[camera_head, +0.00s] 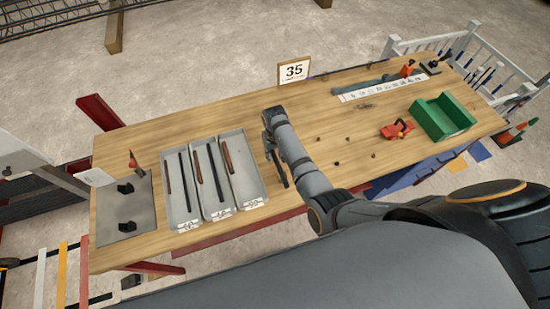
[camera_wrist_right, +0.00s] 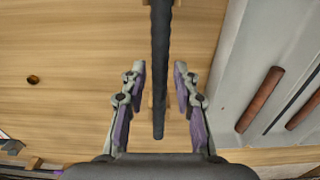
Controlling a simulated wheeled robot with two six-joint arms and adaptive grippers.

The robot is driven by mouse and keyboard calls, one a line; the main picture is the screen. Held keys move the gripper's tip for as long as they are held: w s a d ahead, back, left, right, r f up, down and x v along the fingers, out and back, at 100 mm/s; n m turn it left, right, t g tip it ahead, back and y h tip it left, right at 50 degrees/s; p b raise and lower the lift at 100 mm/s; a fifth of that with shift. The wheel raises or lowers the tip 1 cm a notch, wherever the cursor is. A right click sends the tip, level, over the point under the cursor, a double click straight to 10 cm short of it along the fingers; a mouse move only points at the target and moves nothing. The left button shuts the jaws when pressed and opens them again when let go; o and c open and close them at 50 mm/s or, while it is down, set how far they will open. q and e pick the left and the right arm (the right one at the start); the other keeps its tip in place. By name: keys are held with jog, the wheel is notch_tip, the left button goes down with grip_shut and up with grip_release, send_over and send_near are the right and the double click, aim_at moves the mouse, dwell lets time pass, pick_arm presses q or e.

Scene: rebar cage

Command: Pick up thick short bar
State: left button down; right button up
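A dark ribbed bar (camera_wrist_right: 160,70) runs from the top edge to below the middle of the right wrist view; its far part is cut off. It also shows in the head view (camera_head: 280,171) beside my right arm. Small light wooden pieces show at its sides, partly hidden under it. My right gripper (camera_wrist_right: 160,75) is open, one finger on each side of the bar, with a gap on both sides. In the head view my right gripper (camera_head: 268,143) is mostly hidden by my wrist. My left gripper is not in view.
Grey trays (camera_head: 249,203) with brown and dark bars stand left of my right gripper on the wooden table (camera_head: 150,140). A grey plate (camera_head: 124,232) lies further left. A red tool (camera_head: 397,130) and a green bin (camera_head: 443,118) are at the right. A "35" sign (camera_head: 294,71) stands behind.

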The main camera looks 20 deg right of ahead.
grip_shut()
jog(key=shift+r, duration=0.1)
